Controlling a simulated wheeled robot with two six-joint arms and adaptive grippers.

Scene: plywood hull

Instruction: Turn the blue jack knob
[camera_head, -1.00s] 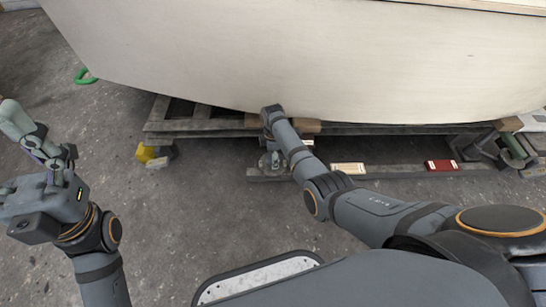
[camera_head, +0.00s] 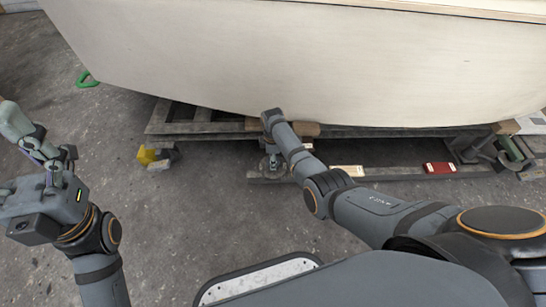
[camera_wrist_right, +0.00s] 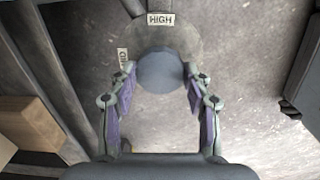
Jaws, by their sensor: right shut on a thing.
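The jack knob (camera_wrist_right: 160,72) is a round blue-grey disc, seen end-on in the right wrist view. It sits over a round plate with a "HIGH" label (camera_wrist_right: 160,19) and a second, partly hidden label (camera_wrist_right: 123,58). My right gripper (camera_wrist_right: 160,78) is shut on the knob, one finger on each side. In the head view the jack (camera_head: 272,164) stands under the hull edge, and my right wrist hides most of the knob and fingers. My left gripper (camera_head: 35,155) is open and empty over bare floor at the left, far from the jack.
The pale hull (camera_head: 300,65) overhangs the grey cradle beam (camera_head: 200,128). A red box (camera_head: 439,168) and a cream block (camera_head: 347,171) lie right of the jack. The front floor is clear.

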